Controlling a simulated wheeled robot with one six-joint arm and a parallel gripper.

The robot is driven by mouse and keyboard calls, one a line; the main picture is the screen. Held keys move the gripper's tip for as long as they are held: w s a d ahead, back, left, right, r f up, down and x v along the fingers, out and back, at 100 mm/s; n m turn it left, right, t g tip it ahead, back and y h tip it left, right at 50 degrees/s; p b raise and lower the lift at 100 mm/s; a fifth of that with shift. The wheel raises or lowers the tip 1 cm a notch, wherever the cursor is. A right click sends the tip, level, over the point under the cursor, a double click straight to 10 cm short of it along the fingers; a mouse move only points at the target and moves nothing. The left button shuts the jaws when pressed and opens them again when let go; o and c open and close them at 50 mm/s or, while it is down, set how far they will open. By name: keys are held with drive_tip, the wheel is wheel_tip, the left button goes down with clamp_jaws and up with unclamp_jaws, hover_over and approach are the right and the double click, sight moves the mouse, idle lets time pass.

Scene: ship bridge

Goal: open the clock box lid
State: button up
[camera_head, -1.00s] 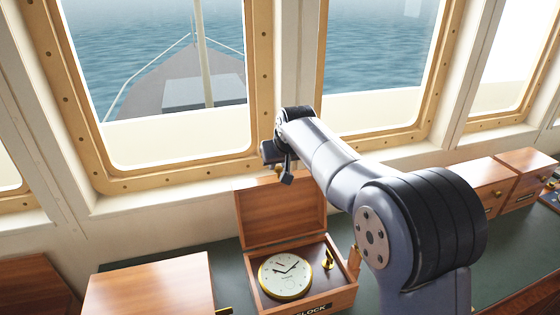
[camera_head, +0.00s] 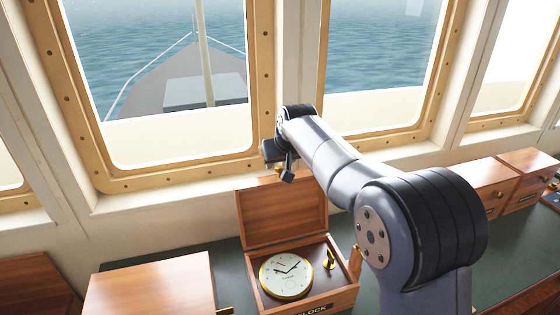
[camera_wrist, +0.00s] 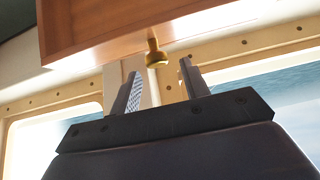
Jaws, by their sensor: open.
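The clock box (camera_head: 307,299) stands on the green counter, and a round white clock with a gold rim (camera_head: 286,276) lies inside it. Its wooden lid (camera_head: 281,215) stands up at the back, open. In the wrist view the lid (camera_wrist: 130,22) fills the upper part, with a brass knob (camera_wrist: 156,55) at its edge. My gripper (camera_wrist: 158,78) is open, its two fingers apart on either side of the knob and seemingly clear of it. In the head view my gripper (camera_head: 282,174) is small and partly hidden, just above the lid's top edge.
A closed wooden box (camera_head: 150,284) stands left of the clock box. Wooden drawers (camera_head: 490,185) stand at the right. Window frames (camera_head: 255,100) rise close behind the lid. Green counter (camera_head: 228,262) shows between the boxes.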

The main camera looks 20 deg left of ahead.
drive_tip(key=b+v, duration=0.2)
drive_tip(key=v, duration=0.8)
drive_tip(key=shift+r, duration=0.3)
drive_tip(key=shift+s+d, duration=0.1)
drive_tip(key=p+x, duration=0.2)
drive_tip(key=x, duration=0.9)
drive_tip(key=shift+s, duration=0.1)
drive_tip(key=shift+s+d, duration=0.15)
drive_tip(key=shift+s, duration=0.1)
drive_tip(key=shift+w+r, duration=0.1)
drive_tip(key=shift+r, duration=0.05)
